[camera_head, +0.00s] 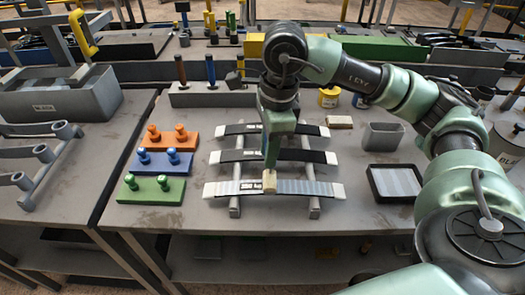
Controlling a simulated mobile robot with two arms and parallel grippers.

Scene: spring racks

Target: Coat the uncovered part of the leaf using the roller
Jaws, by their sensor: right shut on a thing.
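Three leaf springs lie across a light grey rack (234,207). The front leaf (300,187) is partly black and partly bare grey, with pale ends and a white label near its middle. The middle leaf (300,155) and the back leaf (305,130) look mostly black with grey stretches. My right gripper (270,165) points down over the front leaf and is shut on a small beige thing, seemingly the roller (269,182). The roller is at the front leaf, beside the label; I cannot tell whether it touches. My left gripper is not in view.
Left of the rack are orange (171,139), blue (165,163) and green (150,190) blocks with knobs. Right are a black-rimmed tray (373,184), a grey bin (383,136) and a yellow can (328,97). My right arm spans the right side. Table front is clear.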

